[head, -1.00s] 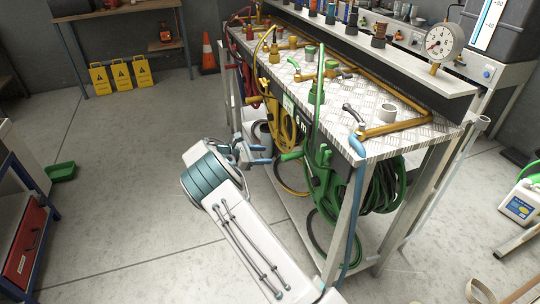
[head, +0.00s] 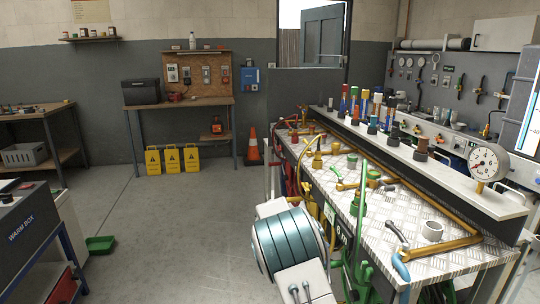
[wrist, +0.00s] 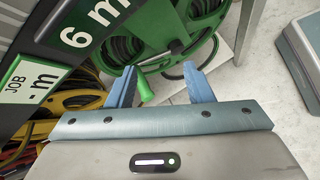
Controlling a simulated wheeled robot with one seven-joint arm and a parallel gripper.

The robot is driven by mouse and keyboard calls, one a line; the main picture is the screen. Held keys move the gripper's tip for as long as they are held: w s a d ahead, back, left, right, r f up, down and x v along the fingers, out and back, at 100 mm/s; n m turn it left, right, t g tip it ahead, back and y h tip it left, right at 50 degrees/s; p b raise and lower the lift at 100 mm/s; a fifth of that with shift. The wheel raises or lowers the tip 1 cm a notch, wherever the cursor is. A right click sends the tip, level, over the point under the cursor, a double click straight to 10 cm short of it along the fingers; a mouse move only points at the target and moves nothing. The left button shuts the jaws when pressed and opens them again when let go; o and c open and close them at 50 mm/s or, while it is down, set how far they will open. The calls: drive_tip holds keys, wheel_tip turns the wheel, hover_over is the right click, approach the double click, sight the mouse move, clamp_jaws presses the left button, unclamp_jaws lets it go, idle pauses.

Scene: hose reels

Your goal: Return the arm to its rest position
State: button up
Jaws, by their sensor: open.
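My arm, white with a blue-grey ribbed joint, stands at the lower middle of the head view, left of the hose bench (head: 385,235). My gripper is hidden behind the arm there. In the wrist view my gripper (wrist: 164,88) is open, with its two blue fingers apart. A green hose reel (wrist: 165,40) is beyond the fingertips, and a green handle (wrist: 145,88) shows close to the left finger. I cannot tell how far the handle is from the finger. Nothing is visibly held.
A pressure gauge (head: 487,165) stands on the bench shelf. An orange cone (head: 253,146), yellow floor signs (head: 172,160) and a green tray (head: 100,244) are farther back. The floor left of the arm is clear.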

drive_tip(key=s+d+r+m+y+p, duration=0.2)
drive_tip(key=s+r+m+y+p, duration=0.15)
drive_tip(key=s+r, duration=0.6)
drive_tip(key=s+a+r+m+t+y+p, duration=0.1)
drive_tip(key=s+r+m+y+p, duration=0.2)
drive_tip(key=s, duration=1)
drive_tip(key=s+a+r+m+y+p, duration=0.2)
drive_tip(key=s+r+m+y+p, duration=0.1)
drive_tip(key=s+r+m, duration=0.4)
drive_tip(key=s+r+p, duration=0.1)
drive_tip(key=s+r, duration=0.2)
drive_tip(key=s, duration=0.4)
drive_tip(key=shift+s+a+t, duration=0.15)
drive_tip(key=shift+s+t, duration=0.1)
drive_tip(key=shift+t, duration=0.15)
